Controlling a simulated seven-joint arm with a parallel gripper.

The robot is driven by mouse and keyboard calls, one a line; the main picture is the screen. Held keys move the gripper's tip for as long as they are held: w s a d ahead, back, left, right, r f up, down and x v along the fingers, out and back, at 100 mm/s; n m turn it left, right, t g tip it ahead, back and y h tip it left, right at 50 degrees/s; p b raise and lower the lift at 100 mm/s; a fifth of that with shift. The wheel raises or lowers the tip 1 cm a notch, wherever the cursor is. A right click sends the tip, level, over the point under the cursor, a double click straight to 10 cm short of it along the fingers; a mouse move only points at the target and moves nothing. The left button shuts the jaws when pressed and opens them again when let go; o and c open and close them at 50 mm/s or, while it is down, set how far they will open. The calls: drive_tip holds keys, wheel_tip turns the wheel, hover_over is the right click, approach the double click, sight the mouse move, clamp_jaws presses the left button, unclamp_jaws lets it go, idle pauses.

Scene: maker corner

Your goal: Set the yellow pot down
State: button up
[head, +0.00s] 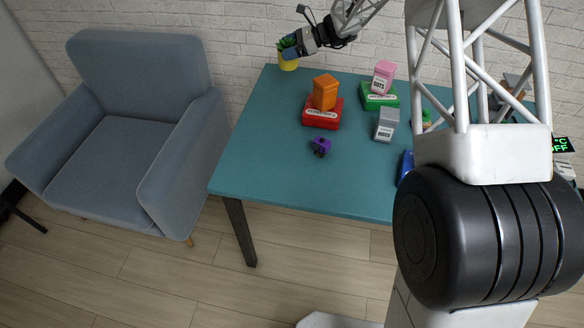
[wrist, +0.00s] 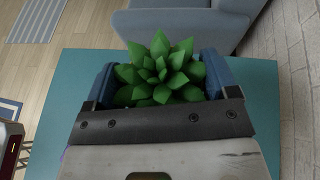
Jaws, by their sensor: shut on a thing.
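The yellow pot (head: 288,64) holds a green succulent and appears upright at the back left corner of the teal table (head: 250,160). My gripper (head: 289,48) comes in from the right and is shut on the pot at its upper part. In the wrist view the spiky green plant (wrist: 160,70) sits between my two blue fingers and hides the pot below it. I cannot tell whether the pot's base touches the table or hangs just above it.
The table's left front is clear; a blue armchair (head: 130,130) stands left.

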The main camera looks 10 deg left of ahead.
drive_tip(key=s+d+m+t, duration=0.1)
drive_tip(key=s+d, duration=0.4)
drive_tip(key=s, duration=1)
drive_tip(key=s+d+f+m+t, duration=0.1)
drive_tip(key=s+d, duration=0.4)
drive_tip(key=s, duration=1)
drive_tip(key=s+d+m+t, duration=0.1)
drive_tip(key=s+d, duration=0.5)
drive_tip(key=s, duration=1)
wheel_tip(320, 180, down, 10)
drive_tip(key=shift+w+a, duration=0.2)
drive_tip(key=shift+w, duration=0.1)
drive_tip(key=shift+r, duration=0.1)
drive_tip(key=w+a, duration=0.4)
drive_tip(key=w, duration=0.3)
drive_tip(key=w+a+f, duration=0.1)
drive_tip(key=w+a, duration=0.2)
drive_tip(key=w, duration=0.4)
drive_tip(key=shift+a+f, duration=0.2)
drive_tip(key=shift+a, duration=0.2)
drive_tip(key=shift+f, duration=1.8)
drive_tip(key=shift+f, duration=0.1)
